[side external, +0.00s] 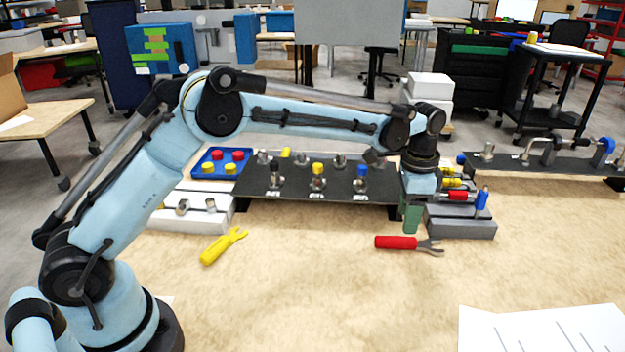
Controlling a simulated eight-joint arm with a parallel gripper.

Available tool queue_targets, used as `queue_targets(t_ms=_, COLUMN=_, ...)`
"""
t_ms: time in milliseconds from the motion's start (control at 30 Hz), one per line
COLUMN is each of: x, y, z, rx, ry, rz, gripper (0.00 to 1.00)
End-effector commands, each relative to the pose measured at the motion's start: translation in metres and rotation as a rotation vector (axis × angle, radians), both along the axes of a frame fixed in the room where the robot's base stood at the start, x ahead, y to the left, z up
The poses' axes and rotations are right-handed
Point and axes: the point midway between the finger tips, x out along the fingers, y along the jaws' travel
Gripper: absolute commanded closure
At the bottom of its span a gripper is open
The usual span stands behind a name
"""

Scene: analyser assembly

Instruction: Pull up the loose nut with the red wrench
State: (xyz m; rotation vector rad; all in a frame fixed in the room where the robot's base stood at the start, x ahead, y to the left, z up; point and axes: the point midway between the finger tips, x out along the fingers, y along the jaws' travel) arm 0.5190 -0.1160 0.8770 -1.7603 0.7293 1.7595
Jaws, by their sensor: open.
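The red wrench (400,243) lies flat on the table, with its red handle to the left and its grey open jaw to the right. My gripper (411,219) points down just behind and above the wrench, near the left end of a grey block. It is open and appears empty; its fingers are small in this view. I cannot tell which nut is loose.
A yellow wrench (222,246) lies left of the red one. The grey block (462,226) holds red, yellow and blue-handled items. A blue tray (221,163) holds red and yellow caps. White paper (545,330) lies front right. The front middle of the table is clear.

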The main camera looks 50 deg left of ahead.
Motion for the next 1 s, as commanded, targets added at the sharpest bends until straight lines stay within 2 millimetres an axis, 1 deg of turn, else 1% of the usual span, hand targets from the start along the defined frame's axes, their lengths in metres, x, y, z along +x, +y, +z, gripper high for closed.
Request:
queue_targets(t_ms=167, x=0.000, y=0.000, z=-0.009, rx=0.000, ry=0.001, rz=-0.002, gripper=0.49)
queue_targets(t_ms=500, x=0.000, y=0.000, z=-0.044, rx=0.000, ry=0.000, rz=0.000, gripper=0.49)
queue_targets(t_ms=633, x=0.000, y=0.000, z=-0.054, rx=0.000, ry=0.000, rz=0.000, gripper=0.49)
queue_targets(t_ms=800, x=0.000, y=0.000, z=-0.062, rx=0.000, ry=0.000, rz=0.001, gripper=0.49)
queue_targets(t_ms=1000, x=0.000, y=0.000, z=-0.065, rx=0.000, ry=0.000, rz=0.001, gripper=0.49)
